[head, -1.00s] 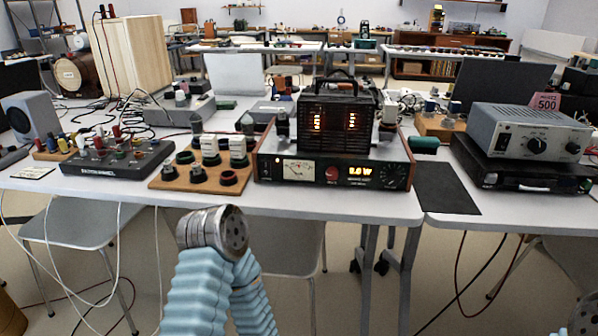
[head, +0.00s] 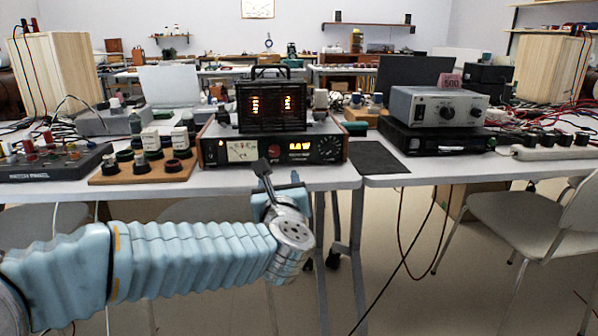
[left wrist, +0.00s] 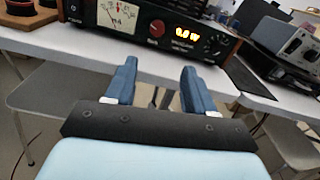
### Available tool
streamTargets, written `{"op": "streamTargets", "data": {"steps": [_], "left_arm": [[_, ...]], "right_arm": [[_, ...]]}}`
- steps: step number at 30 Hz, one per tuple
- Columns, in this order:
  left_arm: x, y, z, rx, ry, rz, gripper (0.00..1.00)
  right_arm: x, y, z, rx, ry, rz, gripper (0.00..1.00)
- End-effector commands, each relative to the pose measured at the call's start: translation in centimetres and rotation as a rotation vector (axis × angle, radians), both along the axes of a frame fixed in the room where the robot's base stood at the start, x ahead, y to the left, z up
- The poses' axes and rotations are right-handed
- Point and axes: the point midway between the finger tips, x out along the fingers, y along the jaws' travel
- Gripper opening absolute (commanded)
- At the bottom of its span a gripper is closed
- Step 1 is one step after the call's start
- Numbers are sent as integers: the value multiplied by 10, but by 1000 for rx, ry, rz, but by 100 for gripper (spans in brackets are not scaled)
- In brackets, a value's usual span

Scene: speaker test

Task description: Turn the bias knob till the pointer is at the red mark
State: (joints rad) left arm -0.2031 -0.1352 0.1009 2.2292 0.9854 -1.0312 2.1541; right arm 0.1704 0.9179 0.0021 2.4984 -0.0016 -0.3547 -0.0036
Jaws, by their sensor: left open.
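The amplifier (head: 215,151) stands at the table's front edge, with a wood-sided black front panel. On it are a cream meter (head: 242,151) with a needle, a red knob (head: 274,150), a lit orange display and a black dial knob (head: 328,149). I cannot read which knob is the bias knob. My left gripper (head: 280,178) is open and empty, in front of and below the panel, apart from it. In the left wrist view its blue fingers (left wrist: 160,70) point toward the panel, with the red knob (left wrist: 157,28) beyond the gap between them. My right gripper is out of view.
A grey instrument (head: 436,106) sits on a black unit at right. A black mat (head: 375,158) lies between. A chair (head: 520,220) stands at front right. The floor under the table is partly clear.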

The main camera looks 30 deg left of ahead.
Motion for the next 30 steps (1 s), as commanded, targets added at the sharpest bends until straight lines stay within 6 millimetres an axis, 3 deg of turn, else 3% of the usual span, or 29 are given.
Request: {"op": "streamTargets", "data": {"steps": [5,21,30], "left_arm": [[0,11,10,-74,-57,28,54],[95,68,10,-66,-51,23,54],[111,78,9,-66,-52,22,54]], "right_arm": [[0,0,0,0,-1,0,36],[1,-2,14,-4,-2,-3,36],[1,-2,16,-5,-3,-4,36]]}}
